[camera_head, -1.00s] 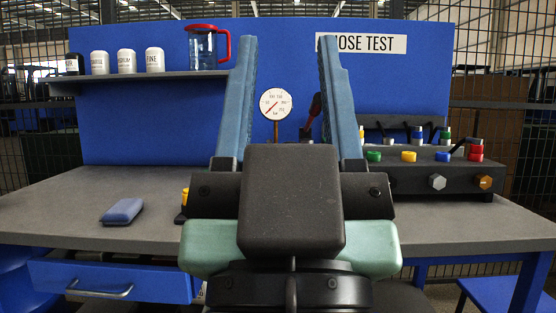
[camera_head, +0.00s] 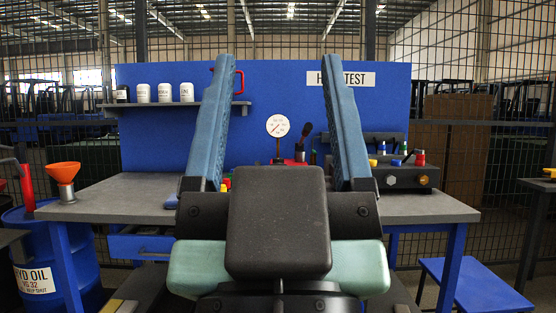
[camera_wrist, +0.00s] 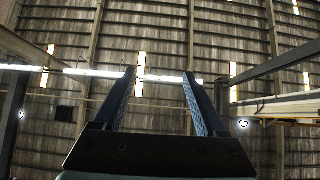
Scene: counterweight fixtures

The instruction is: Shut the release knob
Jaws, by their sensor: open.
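My gripper (camera_head: 279,60) is open and empty, with its two blue fingers pointing up and wide apart. In the wrist view my gripper (camera_wrist: 158,73) points at the ceiling, with nothing between the fingers. Between the fingers in the head view, a white dial gauge (camera_head: 277,126) stands on a stem at the bench. Right of it is a dark-handled part (camera_head: 306,131) above something red. I cannot make out which part is the release knob. My own arm hides the middle of the bench and the base of the gauge.
The grey workbench (camera_head: 110,196) stands ahead, away from my gripper. A block with coloured caps (camera_head: 408,177) is at its right. An orange funnel (camera_head: 63,172) stands at its left corner, near a blue oil drum (camera_head: 35,245). A blue stool (camera_head: 474,284) is at the right.

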